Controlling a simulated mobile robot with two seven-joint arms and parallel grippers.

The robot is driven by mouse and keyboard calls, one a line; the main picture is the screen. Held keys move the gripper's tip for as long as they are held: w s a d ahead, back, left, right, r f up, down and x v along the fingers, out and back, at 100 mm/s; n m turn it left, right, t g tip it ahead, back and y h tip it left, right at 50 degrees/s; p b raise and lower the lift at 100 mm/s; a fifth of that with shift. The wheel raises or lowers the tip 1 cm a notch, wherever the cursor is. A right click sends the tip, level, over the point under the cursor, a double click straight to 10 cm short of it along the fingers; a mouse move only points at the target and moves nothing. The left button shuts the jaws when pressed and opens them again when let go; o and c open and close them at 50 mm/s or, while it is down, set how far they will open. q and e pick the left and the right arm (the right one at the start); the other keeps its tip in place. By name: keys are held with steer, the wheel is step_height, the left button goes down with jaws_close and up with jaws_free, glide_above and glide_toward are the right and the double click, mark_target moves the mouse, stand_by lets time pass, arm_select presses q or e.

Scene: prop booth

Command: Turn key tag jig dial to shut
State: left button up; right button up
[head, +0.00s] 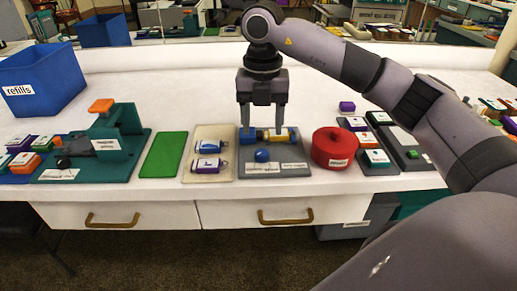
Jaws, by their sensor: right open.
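The key tag jig (287,160) appears to be the grey plate near the table's front, with blue and yellow parts on its far half. A round blue knob (262,155), perhaps the dial, sits at its middle; its setting is too small to read. My right gripper (262,121) points down over the jig's far part, open, with its fingers apart above the yellow part (278,135). I cannot tell whether the fingertips touch anything. My left gripper is out of view.
A cream tray (195,176) with blue and purple tags lies left of the jig, beside a green mat (164,155). A red round container (334,148) stands close on the right. A teal press (115,150) and a blue refills bin (45,80) are at left. The table behind is clear.

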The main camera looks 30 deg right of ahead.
mark_target(262, 152)
step_height(262, 152, down, 7)
steer(key=shift+r+b, duration=0.1)
steer(key=shift+b, duration=0.3)
steer(key=c, duration=1)
